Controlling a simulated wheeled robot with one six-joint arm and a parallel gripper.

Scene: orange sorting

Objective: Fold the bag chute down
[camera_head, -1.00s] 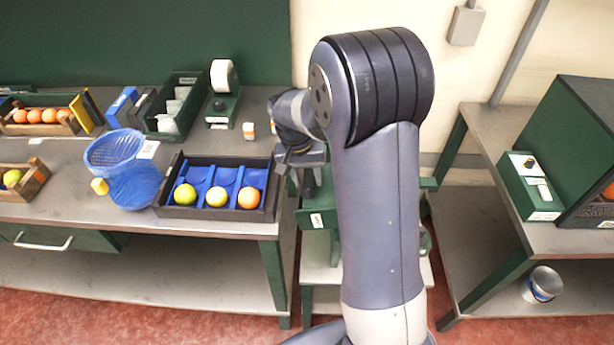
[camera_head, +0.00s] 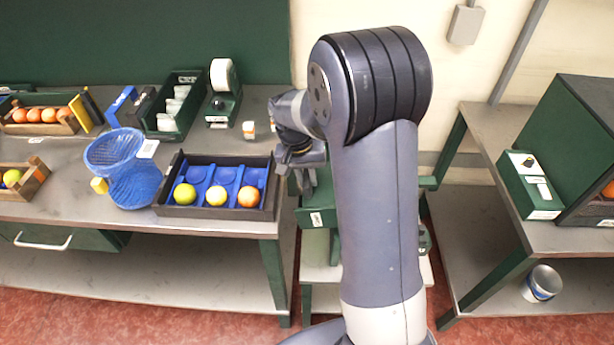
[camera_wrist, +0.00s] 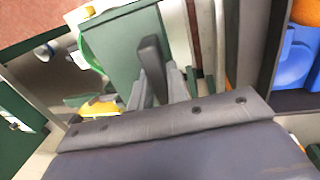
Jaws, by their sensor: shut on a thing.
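The green chute (camera_head: 317,214) stands beside the right end of the left bench, partly hidden by my arm. In the wrist view a flat green panel (camera_wrist: 118,45), which looks like part of it, lies beyond my fingers. My gripper (camera_head: 304,183) is at the chute's upper left side. In the wrist view my gripper (camera_wrist: 158,88) is shut on a dark grey handle (camera_wrist: 151,55) that stands up in front of the panel. The far side of the chute is hidden.
A black tray (camera_head: 215,213) with blue compartments and several fruits sits at the bench's right edge, close left of my gripper. A blue mesh basket (camera_head: 135,182) stands beside it. Another bench (camera_head: 490,135) with a green box is at right.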

